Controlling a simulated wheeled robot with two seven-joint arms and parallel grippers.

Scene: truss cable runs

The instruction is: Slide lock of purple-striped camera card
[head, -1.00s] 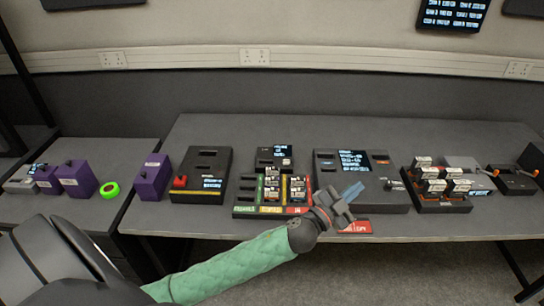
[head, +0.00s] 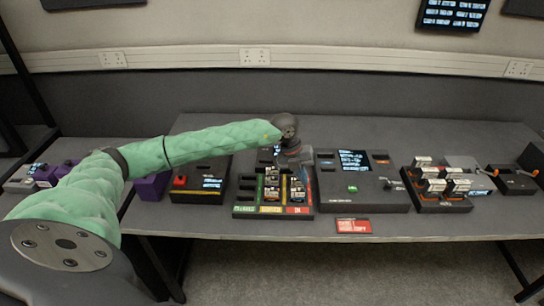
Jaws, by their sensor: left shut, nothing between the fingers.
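Several small camera cards (head: 271,184) with white labels stand in the black rack (head: 246,197) at the middle of the table. The rack has green, yellow and red labelled strips along its front. The cards are too small for me to make out a purple stripe or a lock. My left gripper (head: 304,173) points down over the rack's right column of cards. It is shut and empty, and its fingertips overlap the cards, so I cannot tell whether they touch. My left gripper and arm hide part of the small unit behind the rack. My right gripper is not in view.
A black console (head: 334,194) with a screen stands just right of the rack. A black box with a red switch (head: 180,182) stands left. Another rack of cards (head: 443,204) is further right. A red label (head: 353,226) lies at the table's front edge.

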